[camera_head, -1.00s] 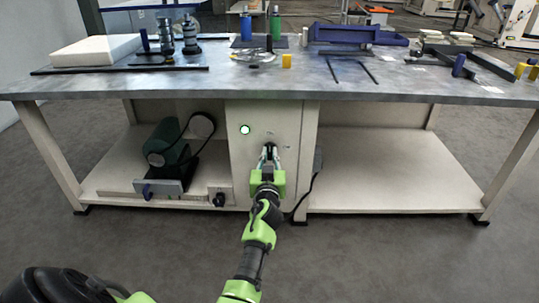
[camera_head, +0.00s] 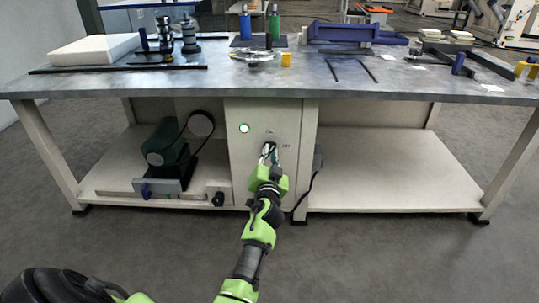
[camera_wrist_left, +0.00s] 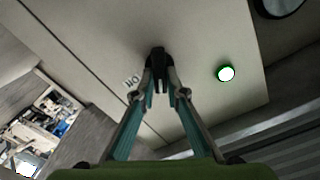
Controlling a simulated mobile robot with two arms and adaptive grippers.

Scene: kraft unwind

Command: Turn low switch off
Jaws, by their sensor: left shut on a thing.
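The low switch is a small black knob (camera_wrist_left: 157,60) on the beige front panel (camera_head: 237,165) under the workbench. My left gripper (camera_head: 269,150) is at the panel, and in the left wrist view its two fingertips (camera_wrist_left: 159,85) are shut on the knob from both sides. In the head view the fingers hide most of the knob and slant up to the left. An ON label (camera_wrist_left: 131,80) shows beside the knob. A small OFF label (camera_head: 286,146) is to its right in the head view. My right gripper is not in view.
A round light (camera_head: 244,128) glows white-green on the panel, up and left of the gripper. A belt grinder (camera_head: 167,150) stands on the lower left shelf. A dark cable (camera_head: 313,184) hangs right of the panel. The lower right shelf (camera_head: 385,175) is empty.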

